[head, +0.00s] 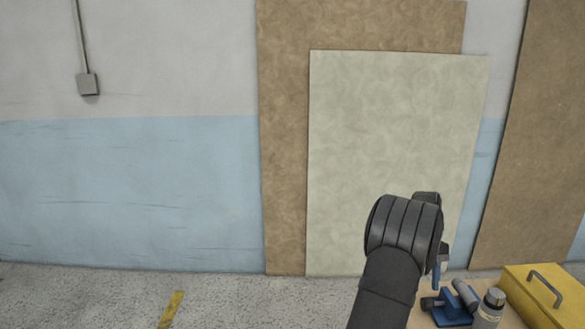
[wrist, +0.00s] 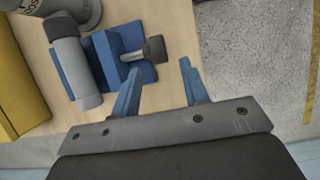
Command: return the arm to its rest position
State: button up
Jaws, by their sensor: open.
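My gripper (wrist: 158,95) shows in the wrist view with its two blue fingers apart and nothing between them. In the head view, my dark arm stands in the lower middle right, and only a small part of the gripper (head: 437,274) shows behind it. The gripper is above the right edge of a wooden table, as the wrist view shows it, close to a blue tool but apart from it as far as I can tell.
The wooden table (wrist: 175,20) holds a blue vise-like tool (wrist: 125,52), a grey bottle (wrist: 70,50) and a yellow toolbox (wrist: 18,95). The toolbox (head: 545,290) stands at the right in the head view. Large boards (head: 390,150) lean on the wall. Concrete floor (head: 100,300) at the left is clear.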

jog(key=v, duration=1.2)
jog(key=x, duration=1.7)
jog(key=shift+t, duration=0.3)
jog(key=t, duration=0.3)
jog(key=shift+s+r+t, duration=0.3)
jog(key=shift+s+t, duration=0.05)
jog(key=shift+t, duration=0.05)
notch_tip(320, 180, up, 17)
jog(key=m, duration=0.1)
jog(key=shift+s+m+t, duration=0.15)
jog(key=shift+m+t, duration=0.15)
jog(key=shift+f, duration=0.1)
